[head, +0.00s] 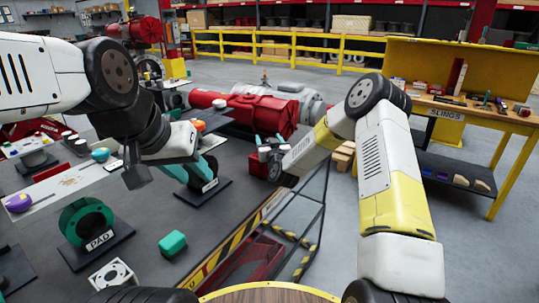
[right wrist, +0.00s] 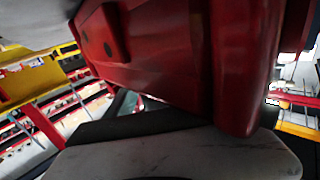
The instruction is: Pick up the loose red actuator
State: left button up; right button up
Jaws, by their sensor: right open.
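A large red actuator (head: 250,108) with a grey end lies in the middle of the head view, beyond my right gripper. A smooth red body (right wrist: 180,50) fills the upper middle of the right wrist view, very close to the camera; I cannot tell for sure which red part it is. My right gripper (head: 268,152) is open, in front of the red actuator; I cannot tell whether it touches it. Its fingertips are hardly visible in the wrist view. My left gripper (head: 135,168) hangs over the bench at the left, and its jaw opening is unclear.
A green flanged stand marked PAD (head: 88,222) and a green block (head: 172,243) are at the lower left. A yellow-and-black striped edge (head: 232,240) borders a frame with red parts. A yellow workbench (head: 470,110) stands at the right. Another red actuator (head: 140,28) is at the back left.

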jog(key=shift+w, duration=0.1)
jog(key=shift+c, duration=0.2)
grip_shut()
jog(key=shift+w+a+r, duration=0.1)
jog(key=shift+r, duration=0.15)
jog(key=shift+r, duration=0.15)
